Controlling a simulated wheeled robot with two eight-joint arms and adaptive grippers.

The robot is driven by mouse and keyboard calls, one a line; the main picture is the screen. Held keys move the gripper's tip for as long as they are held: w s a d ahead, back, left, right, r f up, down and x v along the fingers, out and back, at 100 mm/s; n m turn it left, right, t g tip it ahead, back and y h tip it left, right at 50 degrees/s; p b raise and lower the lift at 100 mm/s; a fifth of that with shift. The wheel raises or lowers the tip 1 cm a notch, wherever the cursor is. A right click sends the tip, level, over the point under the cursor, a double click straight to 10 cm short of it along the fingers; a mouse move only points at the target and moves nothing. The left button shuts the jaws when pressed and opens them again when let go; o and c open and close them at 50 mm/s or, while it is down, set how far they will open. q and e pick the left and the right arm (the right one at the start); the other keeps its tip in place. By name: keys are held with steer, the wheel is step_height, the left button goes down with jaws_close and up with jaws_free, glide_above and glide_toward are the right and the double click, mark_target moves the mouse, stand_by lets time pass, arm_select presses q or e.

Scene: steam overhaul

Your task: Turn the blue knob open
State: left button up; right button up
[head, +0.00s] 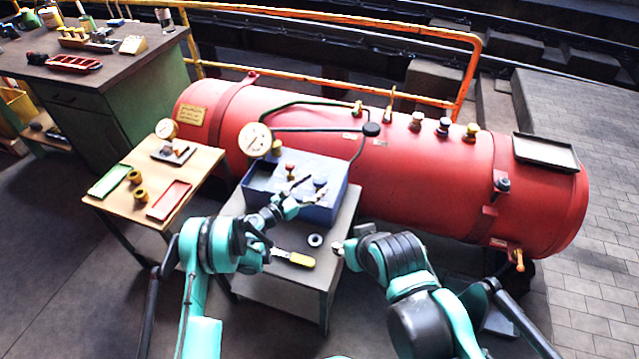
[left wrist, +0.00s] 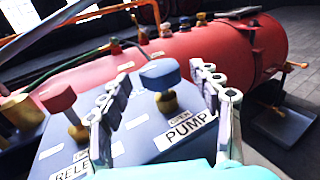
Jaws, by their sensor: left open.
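The blue knob (head: 320,183) stands on the blue control box (head: 262,200). In the left wrist view the blue knob (left wrist: 160,73) has a brass stem and rises behind a label reading PUMP. My left gripper (head: 291,205) is open just in front of the knob. In the left wrist view its fingers (left wrist: 163,82) stand to either side of the knob, with visible gaps and no clear contact. My right gripper (head: 340,247) is low at the stand's right edge, too small to tell its jaws.
A red knob (left wrist: 58,97) stands left of the blue one, by a RELEASE label partly hidden. A yellow-handled tool (head: 296,259) and a ring (head: 315,240) lie on the stand. The red tank (head: 430,185) fills the space behind. A small wooden table (head: 118,205) stands left.

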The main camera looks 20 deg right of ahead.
mark_target(322, 186)
arm_select(q)
steer(key=shift+b+x, duration=0.35)
steer(key=shift+x, duration=1.2)
steer(key=c, duration=1.2)
steer(key=shift+n+t+y, duration=0.3)
steer(key=shift+t, duration=0.1)
steer(key=n+t+y, duration=0.5)
steer(key=y, duration=0.1)
steer(key=shift+s+d+t, duration=0.1)
steer(key=shift+d+t, duration=0.05)
steer(key=shift+t, duration=0.25)
steer(key=n+t+y, duration=0.1)
steer(key=n+y, duration=0.2)
steer(key=y, duration=0.1)
steer(key=n+t+y, duration=0.1)
steer(key=n+y, duration=0.2)
steer(key=y, duration=0.1)
steer(key=shift+t+y, duration=0.3)
steer(key=shift+n+y, duration=0.3)
